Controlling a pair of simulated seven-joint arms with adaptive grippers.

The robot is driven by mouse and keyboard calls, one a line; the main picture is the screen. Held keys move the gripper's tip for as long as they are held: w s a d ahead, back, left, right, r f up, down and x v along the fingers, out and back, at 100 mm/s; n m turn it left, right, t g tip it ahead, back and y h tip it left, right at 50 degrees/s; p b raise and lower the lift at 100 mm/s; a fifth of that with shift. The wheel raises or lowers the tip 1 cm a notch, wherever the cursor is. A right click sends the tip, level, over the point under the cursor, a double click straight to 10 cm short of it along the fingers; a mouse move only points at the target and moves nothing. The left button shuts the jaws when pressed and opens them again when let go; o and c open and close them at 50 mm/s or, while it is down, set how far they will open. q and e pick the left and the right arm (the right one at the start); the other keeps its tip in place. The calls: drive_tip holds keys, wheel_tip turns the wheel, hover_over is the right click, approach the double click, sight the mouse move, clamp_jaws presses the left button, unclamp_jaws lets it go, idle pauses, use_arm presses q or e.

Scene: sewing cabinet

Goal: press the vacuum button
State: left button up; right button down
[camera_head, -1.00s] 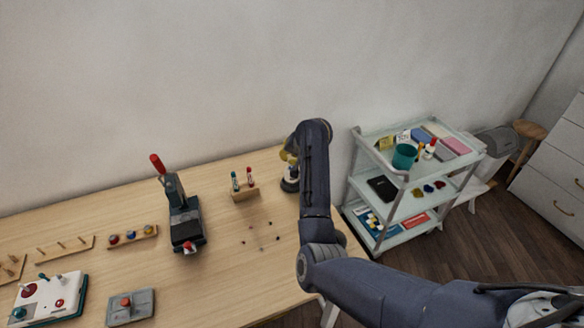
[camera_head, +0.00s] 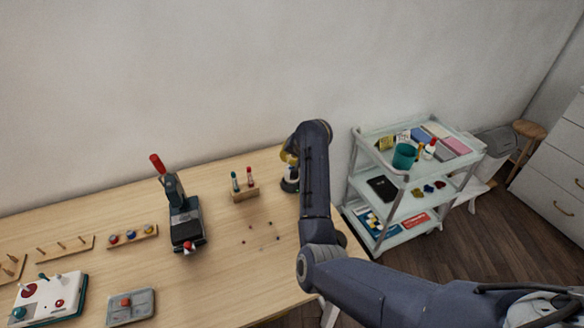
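My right arm comes in from the lower right, rises and bends over at the table's far right side. My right gripper (camera_head: 289,158) is at the end of that arm, mostly hidden behind its own links; its fingers cannot be made out. Just below it, a small dark and pale upright object (camera_head: 289,180) stands on the table, partly covered by the arm; it may be the vacuum. I cannot tell whether the gripper touches it, and no button shows on it. A grey box with a red button (camera_head: 125,302) lies at the table's front left. My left gripper is out of view.
The wooden table (camera_head: 225,285) has several small dark bits in its middle. A dark press with a red handle (camera_head: 184,215), a small stand with two bottles (camera_head: 245,194) and a white control panel (camera_head: 45,298) stand on it. A shelf cart (camera_head: 362,150) is at right.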

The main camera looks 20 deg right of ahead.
drive_tip(key=shift+f, duration=0.35)
drive_tip(key=shift+f, duration=0.1)
idle(0.6)
drive_tip(key=shift+r, duration=0.6)
drive_tip(key=shift+r, duration=3)
drive_tip(key=shift+r, duration=0.1)
wheel_tip(320, 180, up, 9)
drive_tip(key=shift+f, duration=0.2)
